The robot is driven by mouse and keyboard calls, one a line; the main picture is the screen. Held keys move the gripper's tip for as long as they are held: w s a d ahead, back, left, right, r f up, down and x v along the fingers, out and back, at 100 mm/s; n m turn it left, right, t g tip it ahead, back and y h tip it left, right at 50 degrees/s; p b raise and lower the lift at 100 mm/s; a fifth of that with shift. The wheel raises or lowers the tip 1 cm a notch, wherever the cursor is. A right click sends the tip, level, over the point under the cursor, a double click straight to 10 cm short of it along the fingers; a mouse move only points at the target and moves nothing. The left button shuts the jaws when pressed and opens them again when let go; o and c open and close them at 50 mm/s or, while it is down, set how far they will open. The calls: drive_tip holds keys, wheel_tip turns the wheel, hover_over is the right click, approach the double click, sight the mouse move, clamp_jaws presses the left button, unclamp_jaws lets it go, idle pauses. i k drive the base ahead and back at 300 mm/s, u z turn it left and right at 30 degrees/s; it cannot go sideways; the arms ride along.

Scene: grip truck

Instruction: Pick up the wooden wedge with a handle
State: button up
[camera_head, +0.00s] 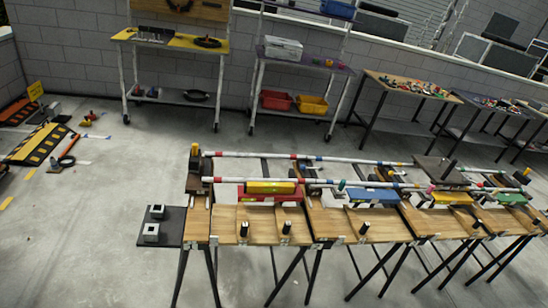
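I cannot pick out the wooden wedge with a handle for certain at this distance. A long row of wooden benches (330,226) stands across the middle and right. Short black upright pieces (244,231) stand along its front boards; whether any is the wedge's handle is too small to tell. A dark block with an upright black handle (447,170) sits at the back right of the row. My gripper is not in view.
White pipes with coloured bands (300,181) run along the benches. A small black side shelf (172,226) with grey boxes adjoins the left end. Striped ramps (40,144) lie at the left. The left foreground floor is clear.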

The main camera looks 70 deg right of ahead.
sight(282, 214)
drive_tip(key=z, duration=0.55)
drive_tip(key=i, duration=1.05)
drive_tip(key=z, duration=0.9)
drive_tip(key=i, duration=0.25)
drive_tip(key=z, duration=0.25)
drive_tip(key=k, duration=0.9)
drive_tip(key=z, duration=0.2)
drive_tip(key=i, duration=0.9)
drive_tip(key=u, duration=0.1)
